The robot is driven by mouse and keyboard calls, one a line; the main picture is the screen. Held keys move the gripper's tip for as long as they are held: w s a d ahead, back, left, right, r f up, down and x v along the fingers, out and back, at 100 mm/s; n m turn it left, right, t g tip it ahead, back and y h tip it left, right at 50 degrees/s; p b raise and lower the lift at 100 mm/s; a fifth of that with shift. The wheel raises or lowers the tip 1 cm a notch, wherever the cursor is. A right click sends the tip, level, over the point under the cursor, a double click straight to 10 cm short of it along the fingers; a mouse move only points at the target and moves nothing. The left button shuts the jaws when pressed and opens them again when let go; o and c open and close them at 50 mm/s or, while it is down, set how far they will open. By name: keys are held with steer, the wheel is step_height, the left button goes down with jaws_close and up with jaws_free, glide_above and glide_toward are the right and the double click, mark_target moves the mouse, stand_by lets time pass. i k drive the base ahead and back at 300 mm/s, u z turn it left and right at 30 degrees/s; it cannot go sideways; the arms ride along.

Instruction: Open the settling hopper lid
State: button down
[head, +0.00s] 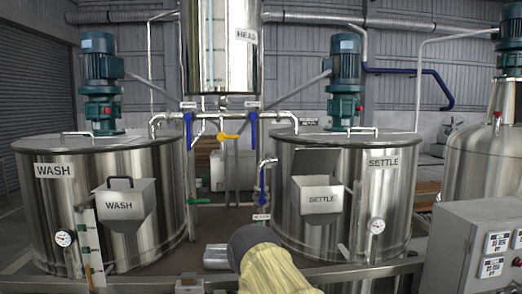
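The settling hopper (322,203) is a grey metal box marked SETTLE, fixed to the front of the right tank. Its lid (316,162) shows as a darker flat panel standing up behind the hopper's mouth, so it looks raised. The inside of the hopper is hard to make out. Part of my arm, beige with a dark grey rounded end, rises at the bottom centre, left of and below the hopper. My gripper is not in view, and nothing of mine is seen touching the lid.
The SETTLE tank (392,205) stands behind the hopper, with a round gauge (377,226) at right. The WASH tank (55,215) and its hopper (124,203) are at left. Pipes with blue-handled valves (262,178) lie between. A control box (475,250) is at lower right.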

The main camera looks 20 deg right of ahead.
mark_target(321, 159)
steer(key=u, duration=1.95)
steer(key=k, duration=0.9)
steer(key=z, duration=2.55)
